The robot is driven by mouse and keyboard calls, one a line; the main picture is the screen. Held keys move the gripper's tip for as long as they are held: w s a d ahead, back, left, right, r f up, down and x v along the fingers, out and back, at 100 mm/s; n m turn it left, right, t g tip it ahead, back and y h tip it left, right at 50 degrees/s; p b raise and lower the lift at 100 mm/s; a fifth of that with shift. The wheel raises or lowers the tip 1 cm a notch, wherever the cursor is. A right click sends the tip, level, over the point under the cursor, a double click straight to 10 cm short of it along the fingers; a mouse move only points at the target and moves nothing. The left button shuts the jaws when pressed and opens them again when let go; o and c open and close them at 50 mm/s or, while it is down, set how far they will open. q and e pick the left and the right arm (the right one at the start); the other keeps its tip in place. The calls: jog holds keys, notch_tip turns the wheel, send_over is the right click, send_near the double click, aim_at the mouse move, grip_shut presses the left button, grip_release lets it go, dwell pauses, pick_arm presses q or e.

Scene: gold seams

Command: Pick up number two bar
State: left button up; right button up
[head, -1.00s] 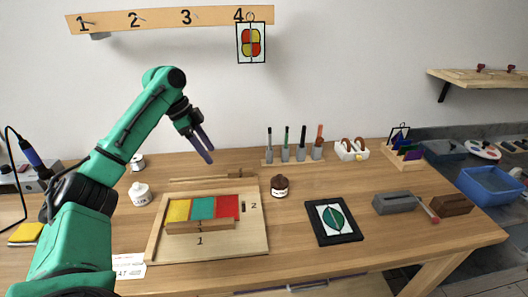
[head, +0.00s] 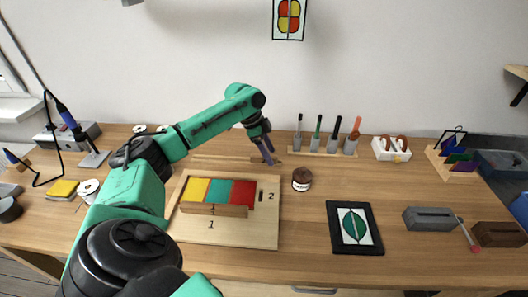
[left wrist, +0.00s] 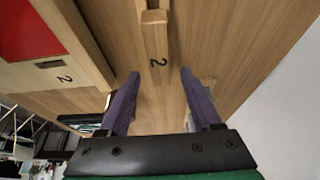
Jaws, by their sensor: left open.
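The number two bar is a light wooden bar (left wrist: 155,48) with a dark 2 near its end, seen in the left wrist view. In the head view a thin wooden strip (head: 222,160) lies on the table behind the wooden board; its number cannot be read there. My left gripper (left wrist: 160,75) is open, its two purple fingers apart, with the bar's numbered end in the gap between the fingertips in the picture. It does not grip the bar. In the head view the left gripper (head: 268,154) points down behind the board's right corner. My right gripper is not in view.
The wooden board (head: 263,225) holds yellow, teal and red panes (head: 243,192) and a bar in front. A brown jar (head: 302,179) stands to its right. A tool rack (head: 320,150) stands behind. A black-framed leaf panel (head: 368,248) lies right, with bare table between.

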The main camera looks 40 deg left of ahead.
pick_arm(q)
jog(key=shift+w+d+f, duration=0.1)
jog(key=shift+w+f, duration=0.05)
jog(key=shift+f, duration=0.4)
jog(key=shift+r, duration=0.1)
grip_shut()
